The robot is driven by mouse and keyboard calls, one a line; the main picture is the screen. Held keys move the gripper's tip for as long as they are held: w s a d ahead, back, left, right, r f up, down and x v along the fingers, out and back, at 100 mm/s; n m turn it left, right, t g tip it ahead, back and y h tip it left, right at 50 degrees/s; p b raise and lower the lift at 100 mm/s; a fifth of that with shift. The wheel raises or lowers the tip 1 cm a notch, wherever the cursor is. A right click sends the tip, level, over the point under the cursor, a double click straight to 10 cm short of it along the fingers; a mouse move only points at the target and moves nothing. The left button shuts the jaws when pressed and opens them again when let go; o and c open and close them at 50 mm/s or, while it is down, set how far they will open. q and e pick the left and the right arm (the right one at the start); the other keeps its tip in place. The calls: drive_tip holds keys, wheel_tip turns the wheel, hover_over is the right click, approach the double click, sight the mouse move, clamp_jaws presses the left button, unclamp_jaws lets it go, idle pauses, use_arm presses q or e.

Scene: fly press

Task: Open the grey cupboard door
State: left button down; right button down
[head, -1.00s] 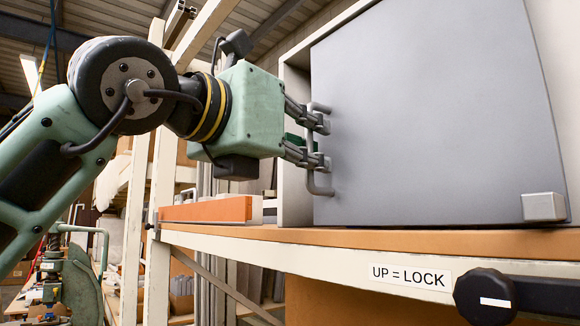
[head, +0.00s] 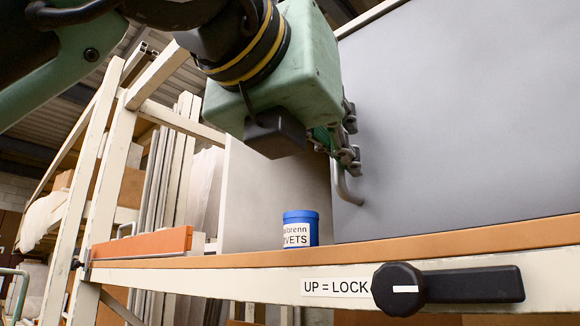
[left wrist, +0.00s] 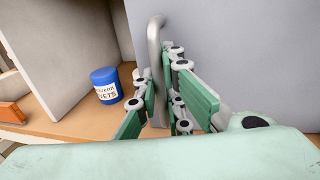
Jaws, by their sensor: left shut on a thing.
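The grey cupboard door (head: 450,130) stands ajar, its left edge away from the pale cupboard side wall (head: 265,195). The gap shows the inside of the cupboard. My left gripper (head: 348,138) is shut on the bar handle (head: 346,188) of the door; the lower end of the handle shows below the fingers. In the left wrist view the handle (left wrist: 155,45) passes between the fingers, beside the door face (left wrist: 240,60). My right gripper is not in view.
A blue tin (head: 300,229) stands in the opening. An orange block (head: 150,243) lies left on the bench (head: 450,240). A black lever (head: 450,286) lies level on the bench front beside an "UP = LOCK" label (head: 336,287). Racking (head: 95,200) stands at the left.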

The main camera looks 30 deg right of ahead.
use_arm(q)
drive_tip(key=c, duration=1.8)
unclamp_jaws()
drive_tip(key=shift+c, duration=0.2)
drive_tip(key=shift+a, duration=0.1)
drive_tip(key=v, duration=1.2)
